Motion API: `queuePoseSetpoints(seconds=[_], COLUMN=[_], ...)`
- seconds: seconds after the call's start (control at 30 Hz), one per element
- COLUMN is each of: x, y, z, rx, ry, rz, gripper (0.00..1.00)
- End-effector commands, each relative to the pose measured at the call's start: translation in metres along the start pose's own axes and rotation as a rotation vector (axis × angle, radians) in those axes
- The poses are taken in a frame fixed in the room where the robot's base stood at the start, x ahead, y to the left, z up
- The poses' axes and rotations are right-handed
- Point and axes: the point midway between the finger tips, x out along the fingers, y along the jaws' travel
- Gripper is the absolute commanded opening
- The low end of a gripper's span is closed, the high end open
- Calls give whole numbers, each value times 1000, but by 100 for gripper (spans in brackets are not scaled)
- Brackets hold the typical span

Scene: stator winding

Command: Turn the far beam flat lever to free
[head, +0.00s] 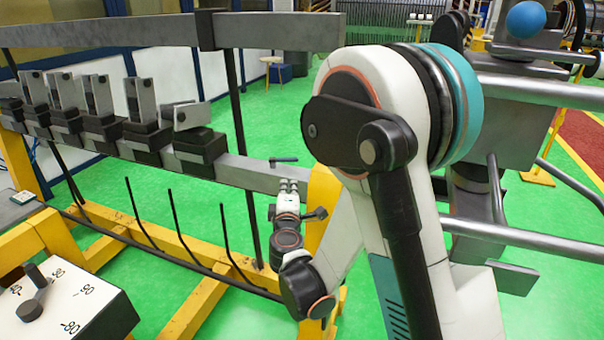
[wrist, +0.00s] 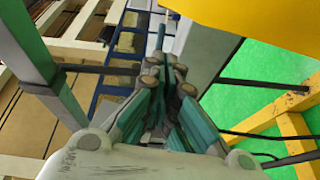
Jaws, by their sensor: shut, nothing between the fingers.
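A small dark flat lever (head: 283,160) shows in the head view, just above the right part of the grey beam (head: 245,174). My gripper (head: 288,184) is just below the lever in the picture, close to the beam's right end by the yellow post. Whether it touches the lever or beam cannot be told. In the wrist view my gripper (wrist: 170,70) has its teal-and-grey fingers together, with nothing held. A thin grey piece shows just beyond the fingertips there; I cannot tell whether it is the lever.
Several black clamp blocks with upright grey plates (head: 145,105) line the beam to the left. A yellow post (head: 318,200) stands behind my forearm. An upper grey beam (head: 110,32) crosses above. A dial box (head: 65,305) sits front left. Thin black rods (head: 182,230) rise below the beam.

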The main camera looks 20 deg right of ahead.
Motion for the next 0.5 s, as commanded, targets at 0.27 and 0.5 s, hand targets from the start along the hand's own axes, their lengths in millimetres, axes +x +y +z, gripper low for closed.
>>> queuePoseSetpoints(seconds=[0.27, 0.5], x=[6, 47], y=[-10, -10], z=[-14, -14], rx=[-76, -75], ry=[40, 38], rz=[39, 38], gripper=[0, 0])
